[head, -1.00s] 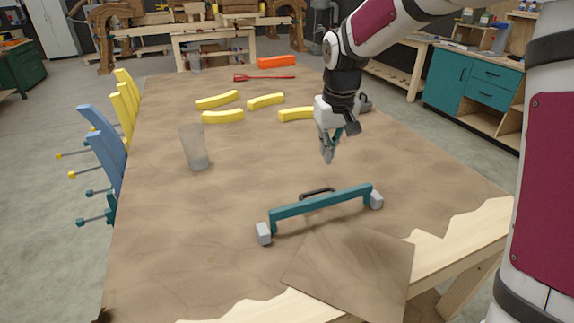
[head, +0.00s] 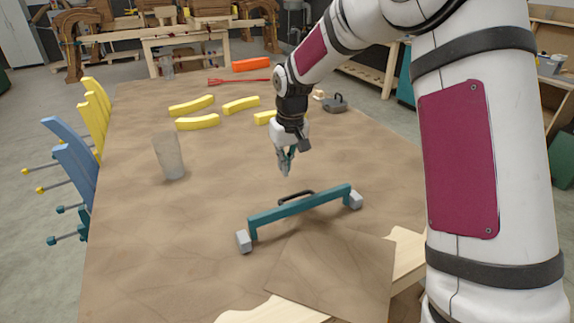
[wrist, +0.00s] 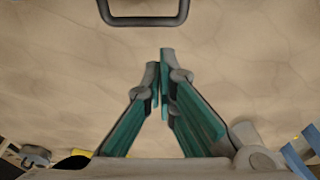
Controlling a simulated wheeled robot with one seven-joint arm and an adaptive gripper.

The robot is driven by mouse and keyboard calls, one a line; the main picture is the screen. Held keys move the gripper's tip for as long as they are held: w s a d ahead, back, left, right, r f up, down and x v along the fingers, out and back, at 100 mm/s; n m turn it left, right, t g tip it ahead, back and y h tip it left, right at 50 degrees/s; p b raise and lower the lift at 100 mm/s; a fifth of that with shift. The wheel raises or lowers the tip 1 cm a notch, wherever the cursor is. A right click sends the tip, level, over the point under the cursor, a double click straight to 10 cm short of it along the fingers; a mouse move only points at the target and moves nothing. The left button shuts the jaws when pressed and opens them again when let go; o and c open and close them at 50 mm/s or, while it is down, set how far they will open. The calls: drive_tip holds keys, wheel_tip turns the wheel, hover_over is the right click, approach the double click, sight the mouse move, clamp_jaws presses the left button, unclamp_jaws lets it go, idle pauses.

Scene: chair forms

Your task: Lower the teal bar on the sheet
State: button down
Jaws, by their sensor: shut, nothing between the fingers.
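The teal bar (head: 315,203) stands raised on two short legs with grey end blocks (head: 243,241), on the brown sheet (head: 190,240) that covers the table. A dark handle (head: 297,196) shows at the bar's far side; I cannot tell how it is joined to the bar. The handle also shows at the top of the wrist view (wrist: 143,21); the bar itself is out of that view. My gripper (head: 284,171) points down, shut and empty, above the sheet and apart from the handle. Its closed teal fingers fill the middle of the wrist view (wrist: 163,65).
A loose square brown panel (head: 335,275) lies at the front edge. A frosted tumbler (head: 170,157) stands to the left. Several yellow curved pieces (head: 197,122), an orange block (head: 251,65) and a red tool (head: 238,81) lie farther back. Chair-like parts (head: 72,165) line the left edge.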

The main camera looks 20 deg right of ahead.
sight(289, 198)
drive_tip(key=f, duration=0.4)
drive_tip(key=w+f, duration=0.1)
drive_tip(key=f, duration=0.2)
drive_tip(key=shift+a+p, duration=0.15)
drive_tip(key=shift+p, duration=0.2)
drive_tip(key=shift+s+d+r+p, duration=0.2)
drive_tip(key=shift+s+p, duration=0.25)
drive_tip(key=shift+s, duration=0.55)
drive_tip(key=shift+s+d+r+p, duration=0.15)
drive_tip(key=shift+s+p, duration=0.3)
drive_tip(key=shift+s, duration=0.5)
drive_tip(key=shift+w+d, duration=0.1)
